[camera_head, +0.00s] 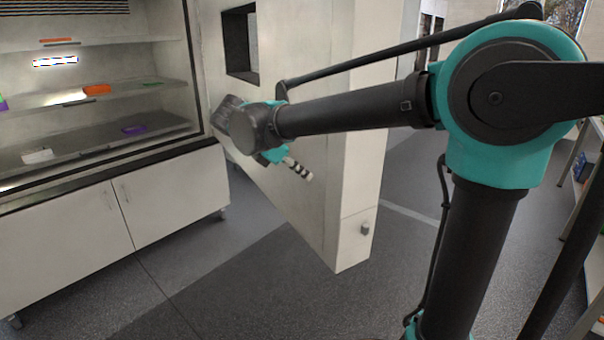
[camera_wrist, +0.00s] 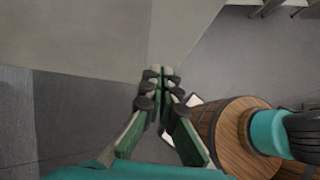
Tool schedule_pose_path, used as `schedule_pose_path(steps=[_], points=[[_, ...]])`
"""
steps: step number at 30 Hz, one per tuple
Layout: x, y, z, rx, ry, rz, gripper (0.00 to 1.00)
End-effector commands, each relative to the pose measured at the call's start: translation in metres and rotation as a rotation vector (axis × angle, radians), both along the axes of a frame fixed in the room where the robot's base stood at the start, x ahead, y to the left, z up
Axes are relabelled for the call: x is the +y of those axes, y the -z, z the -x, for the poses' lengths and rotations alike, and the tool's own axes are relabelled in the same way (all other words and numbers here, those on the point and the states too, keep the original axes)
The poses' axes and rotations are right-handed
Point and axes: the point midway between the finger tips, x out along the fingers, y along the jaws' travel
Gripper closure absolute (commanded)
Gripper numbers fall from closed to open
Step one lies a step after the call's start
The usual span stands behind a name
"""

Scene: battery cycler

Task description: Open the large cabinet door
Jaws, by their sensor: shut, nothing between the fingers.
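The large cabinet door (camera_head: 305,110) is pale, with a square window, and stands swung well out from the cabinet (camera_head: 180,190), whose shelves are exposed. A small grey knob (camera_head: 366,228) shows low on the door's near edge face. My gripper (camera_head: 302,172) is in front of the door face that looks toward the cabinet, below the window. Its striped fingers point down and right. In the wrist view my gripper (camera_wrist: 160,76) is shut and empty, its tips together. A pale surface, likely the door (camera_wrist: 80,35), fills the upper left there. I cannot tell whether the fingers touch it.
Shelves (camera_head: 120,90) hold small coloured items, including an orange one (camera_head: 96,90) and a purple one (camera_head: 134,129). Lower cupboard doors (camera_head: 170,200) are closed. Grey floor (camera_head: 220,290) is clear before the cabinet and door. Shelving stands at the far right.

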Motion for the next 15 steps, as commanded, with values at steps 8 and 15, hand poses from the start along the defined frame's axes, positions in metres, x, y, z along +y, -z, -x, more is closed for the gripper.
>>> schedule_pose_path(steps=[8, 15], points=[[-0.039, 0.002, -0.033, 0.007, -0.023, -0.010, 1.00], [-0.084, 0.003, -0.065, 0.009, -0.059, -0.015, 1.00]])
